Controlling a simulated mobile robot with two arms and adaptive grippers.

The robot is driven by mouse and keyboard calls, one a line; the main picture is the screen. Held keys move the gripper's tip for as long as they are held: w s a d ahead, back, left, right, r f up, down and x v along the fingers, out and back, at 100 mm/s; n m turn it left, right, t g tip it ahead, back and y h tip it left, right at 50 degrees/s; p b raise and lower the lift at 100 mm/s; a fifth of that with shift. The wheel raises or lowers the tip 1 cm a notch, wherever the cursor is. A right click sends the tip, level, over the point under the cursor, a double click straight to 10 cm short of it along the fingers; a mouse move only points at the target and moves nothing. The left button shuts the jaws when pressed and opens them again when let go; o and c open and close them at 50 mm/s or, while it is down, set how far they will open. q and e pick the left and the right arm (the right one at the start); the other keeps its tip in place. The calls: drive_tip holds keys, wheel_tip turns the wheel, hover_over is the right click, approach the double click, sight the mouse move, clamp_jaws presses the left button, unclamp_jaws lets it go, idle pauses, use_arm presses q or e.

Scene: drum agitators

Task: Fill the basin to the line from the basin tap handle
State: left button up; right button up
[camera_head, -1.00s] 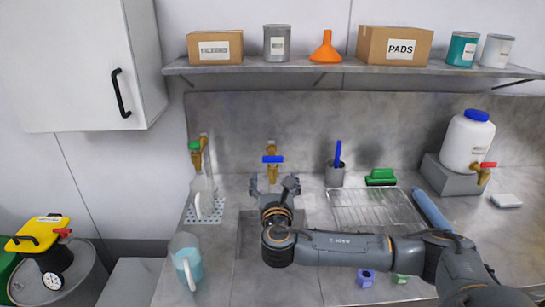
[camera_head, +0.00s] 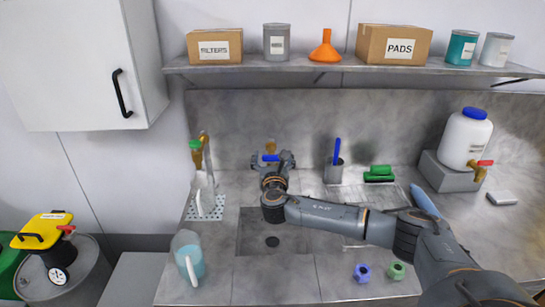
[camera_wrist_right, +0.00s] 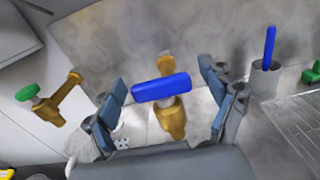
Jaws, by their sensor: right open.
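The basin (camera_head: 290,244) is a sunken grey sink in the counter with a dark drain; I see no water in it. Its brass tap (camera_head: 270,146) stands at the back wall with a blue handle (camera_head: 271,157), seen close in the right wrist view as a blue bar (camera_wrist_right: 162,87). My right gripper (camera_head: 272,160) is at the tap, its fingers open on either side of the blue handle. In the right wrist view the open fingers (camera_wrist_right: 165,95) show gaps to the handle on both sides. My left gripper is not in view. I cannot make out a fill line.
A brass tap with a green handle (camera_head: 195,145) stands left, above a clear container (camera_head: 202,190). A cup with a blue brush (camera_head: 334,172) and a drying rack (camera_head: 355,198) are on the right.

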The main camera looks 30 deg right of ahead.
drive_tip(key=c, duration=1.2)
drive_tip(key=shift+o, duration=0.2)
drive_tip(key=shift+n+t+y, duration=0.3)
drive_tip(key=shift+y, duration=0.1)
drive_tip(key=n+y+b, duration=0.1)
drive_tip(key=y, duration=0.1)
drive_tip(key=n+t+y+b, duration=0.1)
drive_tip(key=shift+d+f+n+t+y, duration=0.1)
drive_tip(key=shift+f+n+t+y, duration=0.1)
drive_tip(key=shift+n+t+y, duration=0.15)
drive_tip(key=n+y+b, duration=0.2)
drive_tip(key=y+b, duration=0.2)
drive_tip(key=b, duration=0.1)
drive_tip(key=n+g+y+b, duration=0.1)
drive_tip(key=n+y+b, duration=0.2)
drive_tip(key=y+b, duration=0.2)
drive_tip(key=n+y+b, duration=0.3)
drive_tip(key=y+b, duration=0.1)
drive_tip(key=b, duration=0.1)
drive_tip(key=shift+n+g, duration=0.25)
drive_tip(key=shift+r+n+g+y+b, duration=0.15)
drive_tip(key=shift+n+g+y+b, duration=0.45)
drive_tip(key=shift+y, duration=0.35)
drive_tip(key=shift+r+n+g+y+b, duration=0.1)
drive_tip(key=shift+n+g+y+b, duration=0.5)
drive_tip(key=shift+y, duration=0.3)
